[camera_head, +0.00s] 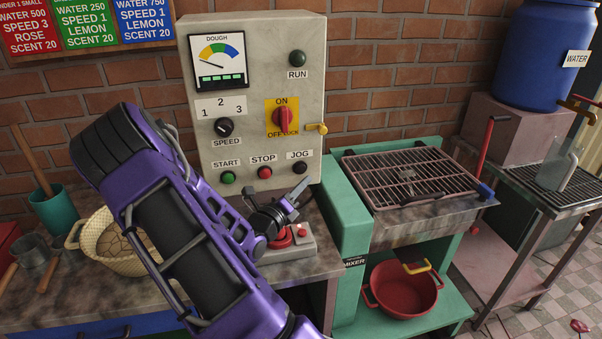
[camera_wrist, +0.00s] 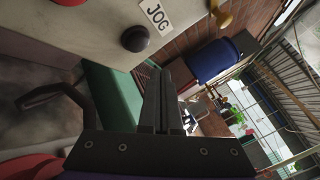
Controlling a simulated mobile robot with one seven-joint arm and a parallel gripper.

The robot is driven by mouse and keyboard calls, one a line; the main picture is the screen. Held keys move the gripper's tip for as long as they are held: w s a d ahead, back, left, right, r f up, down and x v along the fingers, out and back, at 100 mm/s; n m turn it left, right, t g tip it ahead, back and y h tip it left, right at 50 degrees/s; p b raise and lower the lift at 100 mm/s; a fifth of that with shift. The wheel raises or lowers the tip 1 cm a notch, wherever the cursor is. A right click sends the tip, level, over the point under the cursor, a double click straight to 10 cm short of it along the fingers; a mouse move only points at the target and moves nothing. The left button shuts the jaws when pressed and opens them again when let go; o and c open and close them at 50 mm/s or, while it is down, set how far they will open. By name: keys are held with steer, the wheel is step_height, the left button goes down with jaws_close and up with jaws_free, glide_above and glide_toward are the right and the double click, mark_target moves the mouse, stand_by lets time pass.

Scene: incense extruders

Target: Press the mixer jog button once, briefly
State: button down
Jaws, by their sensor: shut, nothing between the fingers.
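The mixer control box (camera_head: 253,95) stands against the brick wall. Its black jog button (camera_head: 300,167) is at the lower right, under the JOG label. The button also shows in the wrist view (camera_wrist: 135,39), at the upper left below its label. My gripper (camera_head: 303,189) is shut and empty, just below the jog button in the head view. In the wrist view my fingers (camera_wrist: 163,92) lie to the lower right of the button, apart from it in the picture. The exact gap to the panel is hard to tell.
The green start button (camera_head: 228,177) and red stop button (camera_head: 265,172) sit left of jog. A small box with a red button (camera_head: 303,230) lies on the counter below my gripper. A yellow-handled switch (camera_head: 317,128) juts from the panel's right side. A grill (camera_head: 410,176) stands to the right.

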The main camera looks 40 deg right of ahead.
mark_target(305, 168)
steer(key=shift+w+d, duration=0.35)
steer(key=shift+w, duration=0.25)
steer(key=shift+w+d, duration=0.3)
steer(key=shift+w, duration=0.3)
stand_by(1.2)
steer(key=shift+w+d+p, duration=0.2)
steer(key=shift+w+p, duration=0.15)
steer(key=shift+w+d, duration=0.2)
steer(key=shift+w, duration=0.25)
stand_by(0.6)
steer(key=shift+s, duration=0.1)
stand_by(1.5)
steer(key=shift+s+a+p, duration=0.45)
steer(key=shift+s+p, duration=0.05)
steer(key=shift+s, duration=0.2)
steer(key=shift+s, duration=0.1)
steer(key=shift+s+a+p, duration=0.25)
steer(key=shift+s+a, duration=0.15)
steer(key=shift+s, duration=0.3)
steer(key=shift+s+a+p, duration=0.3)
steer(key=shift+s+a, duration=0.1)
steer(key=shift+s, duration=0.3)
steer(key=shift+s+a+p, duration=0.25)
steer(key=shift+s+a, duration=0.15)
steer(key=shift+s, duration=0.3)
steer(key=shift+r, duration=0.1)
